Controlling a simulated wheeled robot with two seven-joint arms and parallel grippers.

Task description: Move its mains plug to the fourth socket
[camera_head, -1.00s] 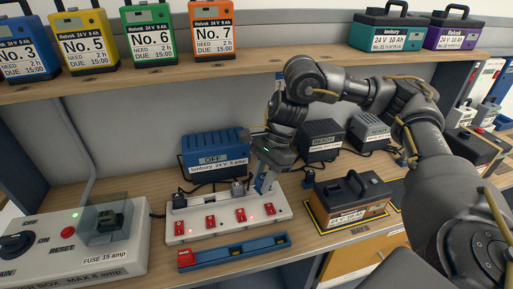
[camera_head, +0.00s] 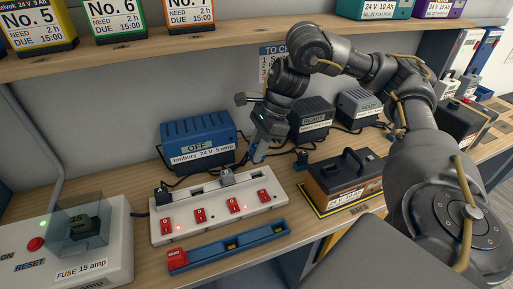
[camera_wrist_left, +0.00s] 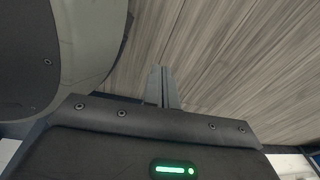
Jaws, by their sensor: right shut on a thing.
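The white socket strip (camera_head: 218,215) lies on the bench in the head view, with a red switch in front of each socket. A black plug (camera_head: 162,193) sits in the first socket and a grey plug (camera_head: 227,178) in the third; the second looks empty. My right gripper (camera_head: 257,153) points down at the back of the strip's right end, over the fourth socket. It is shut on what seems a plug, mostly hidden by the fingers; seating cannot be told. My left gripper (camera_wrist_left: 162,85) shows in the left wrist view, fingers together and empty.
A brown battery (camera_head: 345,180) stands right of the strip. A blue rail (camera_head: 230,245) lies in front, the fuse box (camera_head: 75,245) at left. Cables run behind.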

